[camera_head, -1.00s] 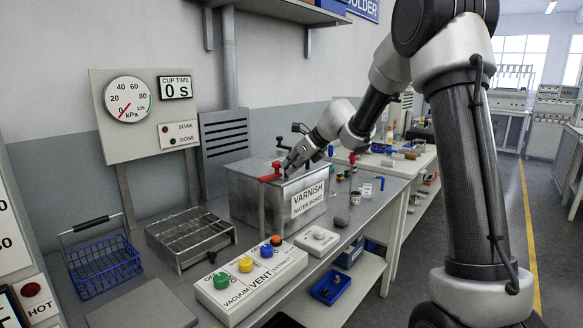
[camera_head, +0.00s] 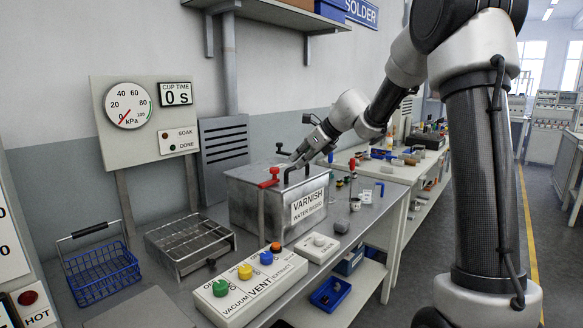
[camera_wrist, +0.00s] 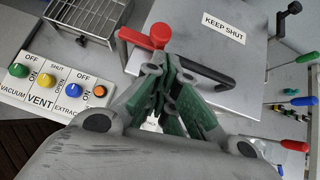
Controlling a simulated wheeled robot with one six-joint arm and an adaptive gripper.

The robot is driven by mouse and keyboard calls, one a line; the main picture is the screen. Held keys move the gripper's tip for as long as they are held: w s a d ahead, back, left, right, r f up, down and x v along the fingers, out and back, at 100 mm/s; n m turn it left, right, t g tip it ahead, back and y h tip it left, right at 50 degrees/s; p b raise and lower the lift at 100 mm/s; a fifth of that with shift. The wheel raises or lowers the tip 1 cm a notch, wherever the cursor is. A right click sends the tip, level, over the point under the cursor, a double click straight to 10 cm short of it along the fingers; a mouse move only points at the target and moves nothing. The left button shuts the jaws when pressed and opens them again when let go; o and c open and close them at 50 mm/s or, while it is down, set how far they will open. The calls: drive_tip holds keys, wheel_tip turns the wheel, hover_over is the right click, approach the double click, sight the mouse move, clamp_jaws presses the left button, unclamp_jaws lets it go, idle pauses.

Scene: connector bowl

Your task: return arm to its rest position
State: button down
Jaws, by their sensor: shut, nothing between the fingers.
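My gripper (camera_head: 297,160) is at the far end of my outstretched arm, over the lid of the varnish tank (camera_head: 250,207) in the head view. In the wrist view my gripper (camera_wrist: 178,75) has its green-padded fingers drawn together with nothing held. Beyond the fingertips lies the grey lid (camera_wrist: 225,42), with its black handle (camera_wrist: 205,71) and a red clamp knob (camera_wrist: 158,36). The lid looks closed. I cannot tell the exact gap between fingertips and handle.
A valve panel (camera_head: 250,290) with coloured knobs stands in front of the tank. A wire rack (camera_head: 190,242) and a blue basket (camera_head: 102,272) are to the left. Small tools and parts clutter the bench to the right. The floor aisle (camera_head: 555,215) is clear.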

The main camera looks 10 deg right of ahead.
drive_tip(key=w+d+r+m+t+h, duration=0.25)
drive_tip(key=d+m+h, duration=0.25)
drive_tip(key=d+m, duration=0.8)
drive_tip(key=s+d+m+g+h, duration=0.2)
drive_tip(key=s+d+m+h, duration=0.4)
drive_tip(key=s+d+m, duration=0.95)
drive_tip(key=s+a+f+m+g+y, duration=0.15)
drive_tip(key=s+a+m, duration=0.25)
drive_tip(key=s+m, duration=0.4)
drive_tip(key=s+a+f+m+g, duration=0.25)
drive_tip(key=s+m, duration=0.35)
drive_tip(key=s, duration=0.4)
drive_tip(key=s+a+m+t+y, duration=0.1)
drive_tip(key=s+a+m+y, duration=0.1)
drive_tip(key=s+a, duration=0.8)
drive_tip(key=shift+s+a+y, duration=0.2)
drive_tip(key=shift+s+y, duration=0.5)
drive_tip(key=shift+y, duration=0.05)
